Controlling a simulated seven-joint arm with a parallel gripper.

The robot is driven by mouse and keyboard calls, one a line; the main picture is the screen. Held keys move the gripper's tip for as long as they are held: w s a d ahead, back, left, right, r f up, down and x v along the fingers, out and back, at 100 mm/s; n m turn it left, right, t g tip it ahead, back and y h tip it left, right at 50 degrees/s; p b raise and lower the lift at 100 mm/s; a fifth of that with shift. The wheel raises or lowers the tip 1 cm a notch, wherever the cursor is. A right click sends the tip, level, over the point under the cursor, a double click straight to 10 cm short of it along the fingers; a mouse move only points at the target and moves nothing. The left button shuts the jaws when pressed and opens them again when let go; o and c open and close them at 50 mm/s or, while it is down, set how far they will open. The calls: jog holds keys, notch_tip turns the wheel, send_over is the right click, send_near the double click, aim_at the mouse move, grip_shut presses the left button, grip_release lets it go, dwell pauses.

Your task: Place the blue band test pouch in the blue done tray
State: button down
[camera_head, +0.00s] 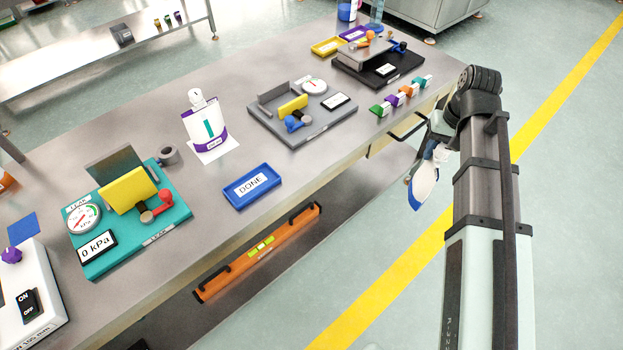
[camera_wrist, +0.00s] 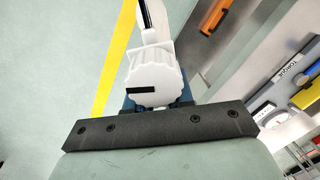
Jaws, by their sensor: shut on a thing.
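The blue band test pouch (camera_head: 425,188) is white with a blue band at its lower end. It hangs tilted from my gripper (camera_head: 440,150), off the front side of the bench, above the floor. In the wrist view its white ribbed cap (camera_wrist: 154,78) fills the middle, with a bit of blue behind it. My gripper is shut on the pouch at its cap end; the fingertips are mostly hidden. The blue done tray (camera_head: 256,198), with a white DONE label, lies near the bench's front edge, left of my gripper. It holds no pouch.
A purple-banded pouch (camera_head: 208,133) stands behind the tray. A teal leak tester (camera_head: 160,235) is left, and a grey gauge fixture (camera_head: 300,130) is right. Small coloured caps (camera_head: 400,97) line the front edge near my arm. An orange level (camera_head: 258,252) lies on the lower shelf.

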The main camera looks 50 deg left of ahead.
jog(key=s+a+r+n, duration=0.1)
jog(key=s+a+r, duration=0.3)
jog(key=s+a, duration=0.65)
jog(key=s+a+r+n, duration=0.2)
jog(key=s+a+r, duration=0.2)
jog(key=s+a, duration=0.65)
jog(key=s+a+r+n, duration=0.1)
jog(key=s+a+r, duration=0.3)
jog(key=s+a, duration=0.7)
notch_tip(320, 180, down, 10)
jog(key=d+m, duration=0.1)
jog(key=m, duration=0.6)
jog(key=shift+s+d+r+t+h, duration=0.15)
jog(key=shift+d+r+t+h, duration=0.1)
jog(key=shift+d+t+h, duration=0.1)
jog(key=shift+f, duration=0.1)
jog(key=c, duration=1)
grip_release()
